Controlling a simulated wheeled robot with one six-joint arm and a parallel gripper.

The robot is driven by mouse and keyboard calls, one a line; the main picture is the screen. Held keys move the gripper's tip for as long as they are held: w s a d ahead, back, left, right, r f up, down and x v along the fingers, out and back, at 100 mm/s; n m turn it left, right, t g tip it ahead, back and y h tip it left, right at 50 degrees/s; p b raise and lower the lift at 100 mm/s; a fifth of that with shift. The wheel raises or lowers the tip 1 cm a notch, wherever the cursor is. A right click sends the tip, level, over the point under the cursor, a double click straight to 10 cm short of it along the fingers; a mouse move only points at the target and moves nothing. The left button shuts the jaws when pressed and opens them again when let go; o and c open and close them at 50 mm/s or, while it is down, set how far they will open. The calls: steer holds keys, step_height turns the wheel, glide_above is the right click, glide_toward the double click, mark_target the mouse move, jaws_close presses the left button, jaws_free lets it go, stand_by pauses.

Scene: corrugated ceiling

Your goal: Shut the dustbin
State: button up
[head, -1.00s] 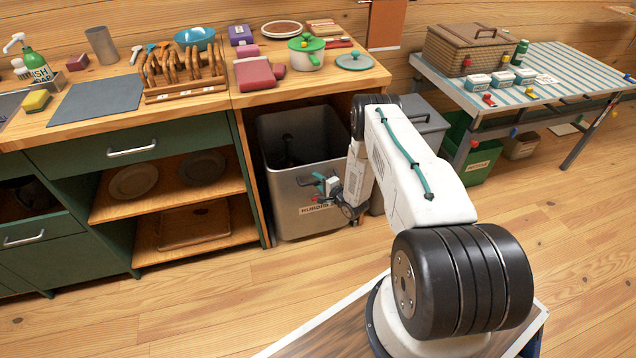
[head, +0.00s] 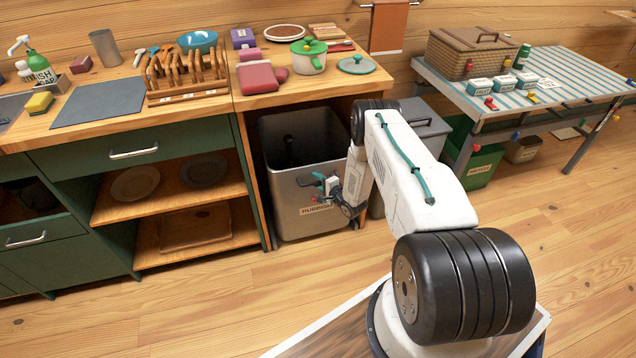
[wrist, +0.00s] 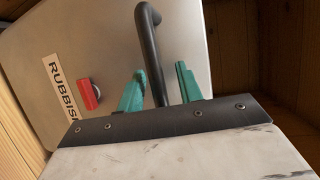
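The dustbin (head: 289,208) is a grey metal bin under the wooden counter, with a "RUBBISH" label on its front. Its top is open and the dark inside shows. My gripper (head: 327,184) is at the upper part of the bin's front. In the wrist view, the dustbin's front (wrist: 105,40) fills the upper left. A black bar handle (wrist: 152,50) runs down between the two green fingers of my gripper (wrist: 160,88). Gaps show on both sides of the bar, so the fingers are apart around it. The handle's lower end is hidden behind my gripper.
The wooden counter (head: 300,91) hangs over the bin, and green cabinets (head: 70,160) stand to its left. A grey bin (head: 425,125) and a green crate (head: 484,166) stand to the right. The floor (head: 215,305) in front is clear.

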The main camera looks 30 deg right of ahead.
steer(key=shift+s, duration=0.1)
steer(key=a+v, duration=0.1)
steer(key=v, duration=0.6)
steer(key=shift+s+d, duration=0.3)
steer(key=shift+d, duration=0.2)
